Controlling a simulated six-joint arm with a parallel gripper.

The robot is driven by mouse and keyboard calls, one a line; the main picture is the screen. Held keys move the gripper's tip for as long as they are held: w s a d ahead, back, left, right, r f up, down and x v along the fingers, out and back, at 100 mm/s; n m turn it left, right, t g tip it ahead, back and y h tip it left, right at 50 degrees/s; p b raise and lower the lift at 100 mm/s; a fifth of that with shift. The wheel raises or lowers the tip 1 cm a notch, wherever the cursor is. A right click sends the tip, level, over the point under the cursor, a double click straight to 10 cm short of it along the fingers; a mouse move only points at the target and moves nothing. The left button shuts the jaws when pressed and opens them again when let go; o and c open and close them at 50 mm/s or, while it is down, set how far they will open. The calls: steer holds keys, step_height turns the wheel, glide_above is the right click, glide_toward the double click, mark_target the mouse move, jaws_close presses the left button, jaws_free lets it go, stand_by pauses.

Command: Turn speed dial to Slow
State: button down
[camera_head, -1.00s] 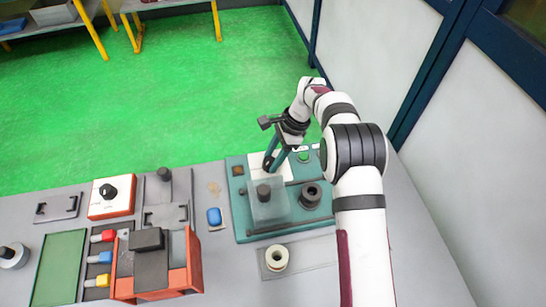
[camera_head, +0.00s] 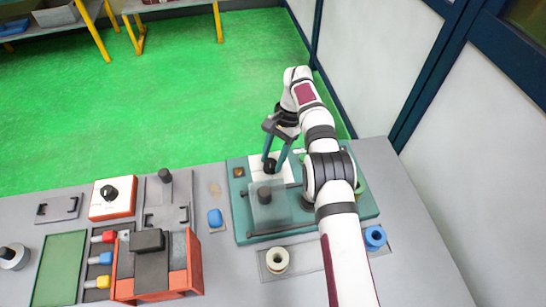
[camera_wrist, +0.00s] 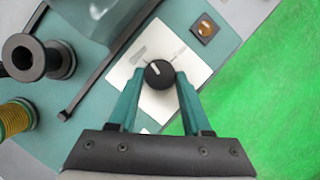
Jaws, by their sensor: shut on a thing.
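The speed dial is a round black knob (camera_wrist: 158,74) with a white pointer mark, on a white label plate (camera_wrist: 195,72) of the green machine. In the wrist view the pointer aims up and slightly left; the label words are too small to read. My gripper (camera_wrist: 158,82) has its two green fingers on either side of the knob and is shut on it. In the head view my gripper (camera_head: 272,166) reaches down to the dial at the machine's back edge. The green machine base (camera_head: 242,215) sits on the bench.
A clear guard (camera_head: 268,212) stands just in front of the dial. A black spool-like part (camera_wrist: 30,57) and a copper coil (camera_wrist: 15,118) are nearby in the wrist view. A square amber button (camera_wrist: 205,29) is beside the plate. A blue spool (camera_head: 375,238) and cream spool (camera_head: 277,259) lie in front.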

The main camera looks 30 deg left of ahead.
mark_target(268, 165)
stand_by(0.4)
steer(key=shift+c, duration=1.7)
jaws_free()
step_height(268, 165, up, 4)
steer(key=shift+f, duration=0.1)
steer(key=w+d+r, duration=0.3)
steer(key=d+r, duration=0.4)
steer(key=d, duration=0.4)
steer(key=shift+d, duration=0.2)
steer(key=shift+r, duration=0.1)
